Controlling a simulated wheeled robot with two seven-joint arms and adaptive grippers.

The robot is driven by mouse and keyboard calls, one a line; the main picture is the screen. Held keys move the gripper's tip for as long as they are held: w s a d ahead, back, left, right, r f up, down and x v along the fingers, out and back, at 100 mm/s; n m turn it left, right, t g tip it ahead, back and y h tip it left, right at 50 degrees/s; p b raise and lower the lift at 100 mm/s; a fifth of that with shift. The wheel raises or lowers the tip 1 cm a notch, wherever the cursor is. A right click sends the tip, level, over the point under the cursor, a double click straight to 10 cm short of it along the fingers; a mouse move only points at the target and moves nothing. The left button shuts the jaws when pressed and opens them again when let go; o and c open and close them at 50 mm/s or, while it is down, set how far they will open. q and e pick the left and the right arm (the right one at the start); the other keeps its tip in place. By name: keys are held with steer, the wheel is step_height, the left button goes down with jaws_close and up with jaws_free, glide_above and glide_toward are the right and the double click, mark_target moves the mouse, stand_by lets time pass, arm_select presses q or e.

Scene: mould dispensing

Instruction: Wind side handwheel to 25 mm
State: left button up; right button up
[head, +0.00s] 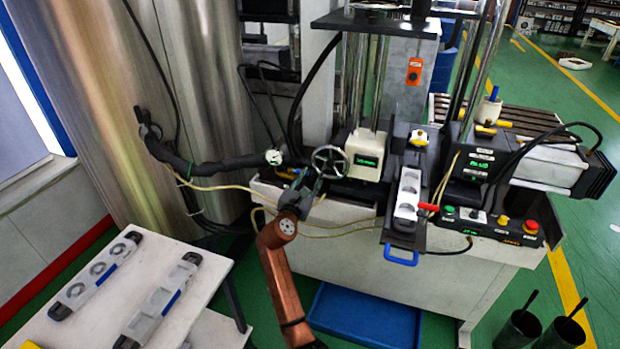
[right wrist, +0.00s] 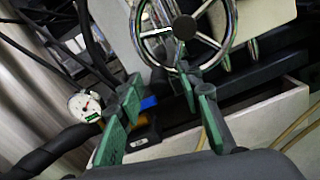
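The side handwheel (head: 329,161) is a round spoked wheel on the left side of the machine, beside a cream box with a small green display (head: 366,161). Its digits are too small to read. In the right wrist view, the chrome-rimmed handwheel with a dark hub (right wrist: 185,27) fills the top middle. My right gripper (head: 309,184) is just below and left of the wheel. My left gripper is not in view.
A thick black hose (head: 215,168) and a pressure gauge (right wrist: 84,106) lie left of the wheel. A thin yellowish cable loops below. A white table (head: 185,318) with moulds stands at lower left. A blue tray (head: 365,322) lies on the floor under the machine.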

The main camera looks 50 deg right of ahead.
steer(key=shift+w+d, duration=0.2)
steer(key=shift+d, duration=0.3)
jaws_close()
stand_by(0.4)
